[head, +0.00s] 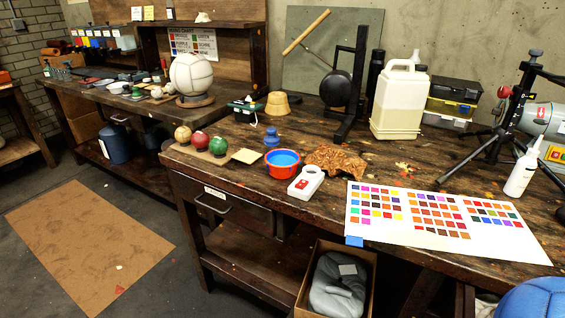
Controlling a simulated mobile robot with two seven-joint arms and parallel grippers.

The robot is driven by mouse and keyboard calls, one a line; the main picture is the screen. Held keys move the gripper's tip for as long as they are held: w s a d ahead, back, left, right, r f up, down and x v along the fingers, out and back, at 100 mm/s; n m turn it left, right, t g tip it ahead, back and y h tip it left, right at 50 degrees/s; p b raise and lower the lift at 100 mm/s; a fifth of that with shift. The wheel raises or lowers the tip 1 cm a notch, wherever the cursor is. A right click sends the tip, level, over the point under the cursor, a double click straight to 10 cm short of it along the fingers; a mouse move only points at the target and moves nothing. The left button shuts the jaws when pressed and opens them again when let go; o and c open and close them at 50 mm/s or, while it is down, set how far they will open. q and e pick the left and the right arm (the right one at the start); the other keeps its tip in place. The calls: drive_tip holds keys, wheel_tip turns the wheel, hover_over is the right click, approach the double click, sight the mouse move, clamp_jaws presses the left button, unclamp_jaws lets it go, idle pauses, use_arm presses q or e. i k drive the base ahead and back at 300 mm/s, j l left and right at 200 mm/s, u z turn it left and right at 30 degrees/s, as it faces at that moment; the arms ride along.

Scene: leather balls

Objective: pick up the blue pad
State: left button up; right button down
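A small flat blue square, which looks like the blue pad (354,241), lies at the front edge of the workbench. It is at the lower left corner of a white sheet of coloured swatches (390,226) and touches or overlaps it; I cannot tell which is on top. Neither of my grippers is in the head view.
Left of the sheet are a white device (306,183), a red bowl with blue contents (283,162) and a tan leather piece (335,160). A white bottle (522,172) stands right. A box (315,300) sits below. A rounded blue object (535,300) fills the lower right corner.

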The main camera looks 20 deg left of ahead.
sight(271, 140)
drive_tip(key=i+j+z, duration=0.1)
drive_tip(key=j+z, duration=0.35)
drive_tip(key=i+j+z, duration=0.1)
drive_tip(key=j+z, duration=0.15)
drive_tip(key=z, duration=0.2)
